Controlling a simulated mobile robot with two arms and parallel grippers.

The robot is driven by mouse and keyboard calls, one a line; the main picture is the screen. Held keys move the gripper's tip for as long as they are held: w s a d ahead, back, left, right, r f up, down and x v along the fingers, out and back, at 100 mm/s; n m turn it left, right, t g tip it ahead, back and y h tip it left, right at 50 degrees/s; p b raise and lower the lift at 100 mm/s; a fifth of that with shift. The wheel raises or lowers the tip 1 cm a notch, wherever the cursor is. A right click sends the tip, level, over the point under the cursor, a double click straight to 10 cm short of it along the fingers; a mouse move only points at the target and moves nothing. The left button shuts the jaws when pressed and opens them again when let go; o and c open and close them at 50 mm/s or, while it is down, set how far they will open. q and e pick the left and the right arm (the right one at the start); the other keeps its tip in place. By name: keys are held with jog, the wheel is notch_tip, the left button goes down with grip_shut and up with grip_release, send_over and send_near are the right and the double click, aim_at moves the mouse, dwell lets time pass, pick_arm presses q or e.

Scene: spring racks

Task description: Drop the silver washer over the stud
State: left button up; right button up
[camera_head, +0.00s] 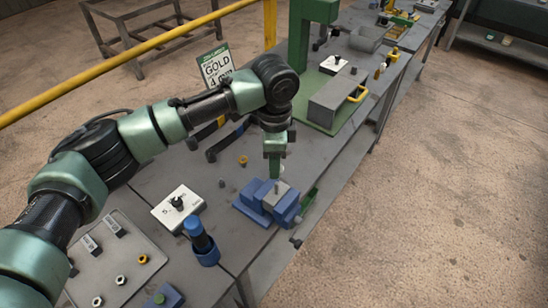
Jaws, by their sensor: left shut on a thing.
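My left gripper (275,166) points down just above the blue vise (252,206). It is shut on a small pale piece (282,168) that fits the silver washer, mostly hidden by the fingers. The vise has a grey top part (281,187) between its jaws, close below the gripper. A stud there is too small to make out clearly. My right gripper is not in view.
A white block (170,216) with a black knob and a blue bottle-like tool (201,243) stand left of the vise. A grey tray (124,250) holds several small nuts or rings. A green machine (322,117) stands farther back. Open floor lies right.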

pick_arm(q)
jog(key=shift+f+b, duration=0.5)
jog(key=shift+f, duration=2)
jog(key=shift+p, duration=1.5)
jog(key=shift+f+b, duration=0.35)
jog(key=shift+f, duration=0.75)
dwell(0.3)
jog(key=o, duration=1.1)
jog(key=o, duration=0.5)
